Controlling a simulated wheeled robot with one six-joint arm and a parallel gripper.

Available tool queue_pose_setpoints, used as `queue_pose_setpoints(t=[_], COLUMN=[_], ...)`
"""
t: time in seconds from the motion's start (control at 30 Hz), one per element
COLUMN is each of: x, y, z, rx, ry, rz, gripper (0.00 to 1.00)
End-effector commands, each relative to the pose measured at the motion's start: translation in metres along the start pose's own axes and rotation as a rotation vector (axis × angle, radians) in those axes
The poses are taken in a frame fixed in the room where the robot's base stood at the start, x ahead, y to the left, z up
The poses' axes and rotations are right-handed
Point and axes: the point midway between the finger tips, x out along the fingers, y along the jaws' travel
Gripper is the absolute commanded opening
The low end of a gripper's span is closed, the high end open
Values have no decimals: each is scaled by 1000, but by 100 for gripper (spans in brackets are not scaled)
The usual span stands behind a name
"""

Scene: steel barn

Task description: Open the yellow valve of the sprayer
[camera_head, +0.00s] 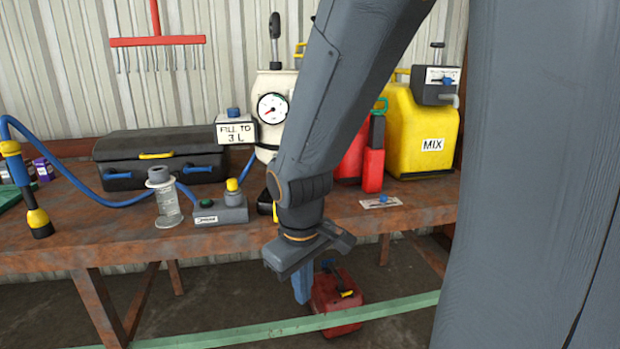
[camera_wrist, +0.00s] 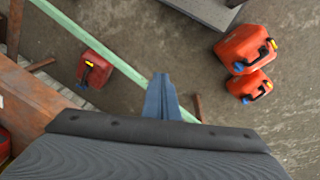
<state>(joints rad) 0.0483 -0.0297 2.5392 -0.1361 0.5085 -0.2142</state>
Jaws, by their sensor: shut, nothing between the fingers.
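The sprayer seems to be the cream tank (camera_head: 264,86) with a round gauge and a "FILL TO 3 L" sign, on the bench and partly hidden behind my arm. A small yellow part (camera_head: 275,212) shows low beside my arm; I cannot tell whether it is the valve. A yellow knob (camera_head: 232,185) tops a grey box left of the tank. A blue hose runs to a lance (camera_head: 18,166) with yellow parts at the far left. My gripper (camera_head: 302,290), also in the wrist view (camera_wrist: 162,84), points down in front of the bench edge, shut and empty.
The rusty bench (camera_head: 90,240) holds a black case (camera_head: 160,146), a clear cylinder (camera_head: 165,204), red bottles (camera_head: 372,165) and a yellow MIX can (camera_head: 420,125). A red can (camera_head: 335,300) stands on the floor near a green rail (camera_head: 390,307). More red cans (camera_wrist: 245,48) stand on the floor.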

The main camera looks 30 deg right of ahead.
Motion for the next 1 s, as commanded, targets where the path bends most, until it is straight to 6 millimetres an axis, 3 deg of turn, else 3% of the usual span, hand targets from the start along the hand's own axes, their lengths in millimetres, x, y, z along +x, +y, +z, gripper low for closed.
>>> queue_pose_setpoints(t=[0.03,0.17,0.3,0.43,0.6,0.7,0.83,1.0], x=[7,4,-13,-36,-62,-71,-78,-80], y=[20,79,134,171,196,202,205,205], z=[-14,-57,-98,-127,-149,-154,-157,-158], rx=[-121,-572,-1086,-1545,-2013,-2188,-2310,-2343], ry=[45,146,164,87,-96,-190,-267,-287], rz=[51,250,509,755,1001,1081,1134,1147], gripper=[0,0,0,0,0,0,0,0])
